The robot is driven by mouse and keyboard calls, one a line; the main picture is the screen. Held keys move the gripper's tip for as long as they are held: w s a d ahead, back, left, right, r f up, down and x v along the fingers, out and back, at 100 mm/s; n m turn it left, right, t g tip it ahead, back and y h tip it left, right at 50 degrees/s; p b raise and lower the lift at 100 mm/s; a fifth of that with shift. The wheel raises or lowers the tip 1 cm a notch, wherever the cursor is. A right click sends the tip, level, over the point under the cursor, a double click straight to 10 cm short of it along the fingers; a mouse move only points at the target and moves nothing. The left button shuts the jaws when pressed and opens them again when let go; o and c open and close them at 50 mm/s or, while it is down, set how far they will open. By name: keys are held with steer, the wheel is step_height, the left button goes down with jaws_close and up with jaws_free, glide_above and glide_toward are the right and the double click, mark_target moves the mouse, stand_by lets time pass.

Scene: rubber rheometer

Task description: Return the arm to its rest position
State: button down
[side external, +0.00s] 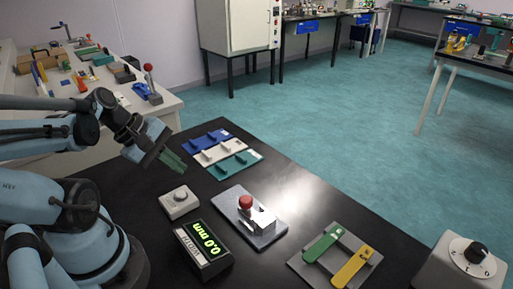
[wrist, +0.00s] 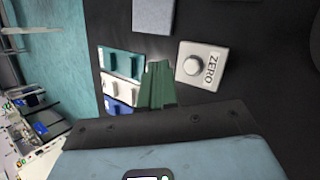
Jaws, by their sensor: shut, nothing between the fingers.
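My gripper (side external: 174,161) hangs above the left part of the black table (side external: 305,200), with its green fingers pointing down and to the right. The fingers are shut and hold nothing; they show close up in the wrist view (wrist: 158,85). My arm is bent, with its blue links at the left of the side view. The gripper is apart from the table and from everything on it. The rest position is not marked in either view.
Near the gripper are a white ZERO button box (side external: 180,201), blue, white and teal plates (side external: 234,165), and a display reading 0.0 mm (side external: 205,250). A red-knobbed device (side external: 248,205), a rack with green and yellow pieces (side external: 337,258) and a dial box (side external: 470,262) stand further right.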

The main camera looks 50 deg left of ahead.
steer(key=w+d+r+m+y, duration=0.1)
steer(key=w+d+m, duration=0.3)
steer(key=m, duration=0.6)
steer(key=w+d+r+m+t+y, duration=0.1)
steer(key=w+d+r+m, duration=0.2)
steer(key=m, duration=0.7)
steer(key=shift+w+d+y, duration=0.3)
steer(key=shift+w+d, duration=0.15)
steer(key=shift+d, duration=0.35)
